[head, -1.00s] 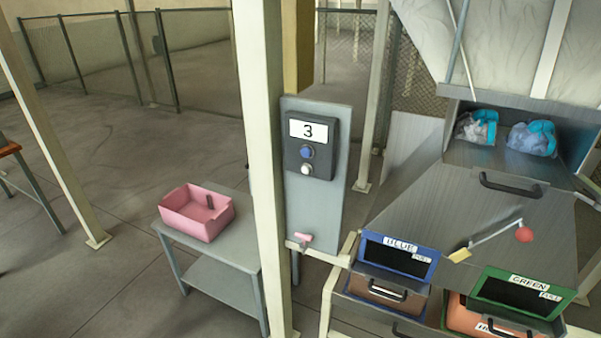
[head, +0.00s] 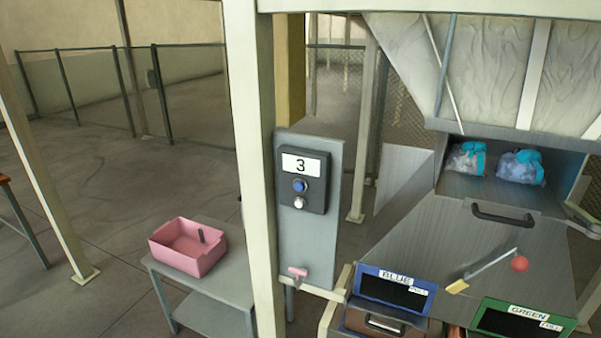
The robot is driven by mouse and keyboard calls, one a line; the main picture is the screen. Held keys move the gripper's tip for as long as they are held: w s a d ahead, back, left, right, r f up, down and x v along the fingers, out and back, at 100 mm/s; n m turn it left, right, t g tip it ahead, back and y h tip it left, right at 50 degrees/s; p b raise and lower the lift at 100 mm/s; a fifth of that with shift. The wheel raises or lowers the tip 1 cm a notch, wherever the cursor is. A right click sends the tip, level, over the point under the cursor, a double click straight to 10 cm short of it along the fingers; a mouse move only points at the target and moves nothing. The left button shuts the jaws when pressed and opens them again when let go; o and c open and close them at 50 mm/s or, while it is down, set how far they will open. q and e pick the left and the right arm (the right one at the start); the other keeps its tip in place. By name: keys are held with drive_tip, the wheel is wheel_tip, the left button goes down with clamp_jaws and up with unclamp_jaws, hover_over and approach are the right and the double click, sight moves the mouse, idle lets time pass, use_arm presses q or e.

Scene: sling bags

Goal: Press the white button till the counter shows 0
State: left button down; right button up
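The white button (head: 299,203) is on a dark control box (head: 316,200), just below a blue button (head: 299,186). The counter (head: 301,165) at the top of the box reads 3. The box is fixed to a grey upright panel (head: 325,244) beside a cream post. Neither of my grippers shows in the head view, and nothing touches the button.
A pink bin (head: 188,247) stands on a grey table (head: 215,290) left of the post (head: 258,150).

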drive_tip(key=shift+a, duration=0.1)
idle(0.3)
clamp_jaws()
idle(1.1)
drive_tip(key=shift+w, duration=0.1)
